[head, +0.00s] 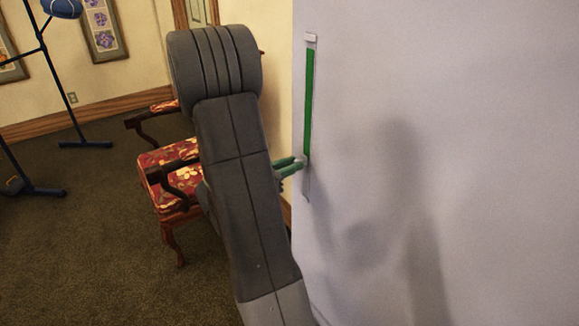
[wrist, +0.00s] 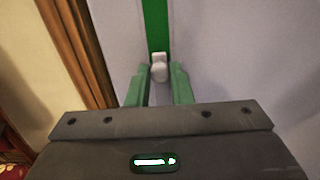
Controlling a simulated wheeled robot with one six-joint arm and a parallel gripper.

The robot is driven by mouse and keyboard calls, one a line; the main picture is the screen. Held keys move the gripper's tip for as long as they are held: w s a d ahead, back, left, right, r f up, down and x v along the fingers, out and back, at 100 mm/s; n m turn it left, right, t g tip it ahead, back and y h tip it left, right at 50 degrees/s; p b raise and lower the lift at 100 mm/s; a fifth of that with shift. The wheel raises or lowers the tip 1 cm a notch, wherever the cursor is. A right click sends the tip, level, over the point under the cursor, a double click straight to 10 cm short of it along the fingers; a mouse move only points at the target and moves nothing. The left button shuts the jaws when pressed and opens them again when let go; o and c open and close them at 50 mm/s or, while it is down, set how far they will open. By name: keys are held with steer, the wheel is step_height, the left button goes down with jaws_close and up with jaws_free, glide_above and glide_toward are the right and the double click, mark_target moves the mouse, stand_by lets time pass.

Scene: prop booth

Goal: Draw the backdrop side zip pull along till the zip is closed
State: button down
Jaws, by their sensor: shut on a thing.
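The zip (head: 309,100) runs upright near the left edge of the pale backdrop (head: 480,120). Its green strip shows from just under the white stop (head: 311,38) at the top down to the pull; below the pull the track is grey. The small whitish zip pull (wrist: 159,68) sits low on the track, at the lower end of the green. My gripper (head: 298,166) reaches it from the left, and its green fingers (wrist: 160,76) are shut on the pull, one on each side. My arm and the fingers partly cover the pull in the head view.
A wooden chair with a red floral seat (head: 167,159) stands left of and behind my arm. A dark blue stand (head: 62,95) is at the far left. Brown carpet (head: 90,220) is open at the lower left. A wooden trim (wrist: 82,50) runs beside the backdrop.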

step_height(320, 180, up, 28)
steer(key=p, duration=1.8)
steer(key=shift+r, duration=0.2)
steer(key=c, duration=1.3)
jaws_free()
steer(key=shift+a, duration=0.1)
steer(key=b+v, duration=0.2)
steer(key=v, duration=1.1)
steer(key=shift+s+a+b, duration=0.25)
steer(key=shift+a+b, duration=0.05)
steer(key=shift+b, duration=0.05)
steer(key=shift+w+d, duration=0.1)
steer(key=shift+d, duration=0.05)
steer(key=shift+p+x, duration=1.3)
steer(key=shift+x, duration=5.5)
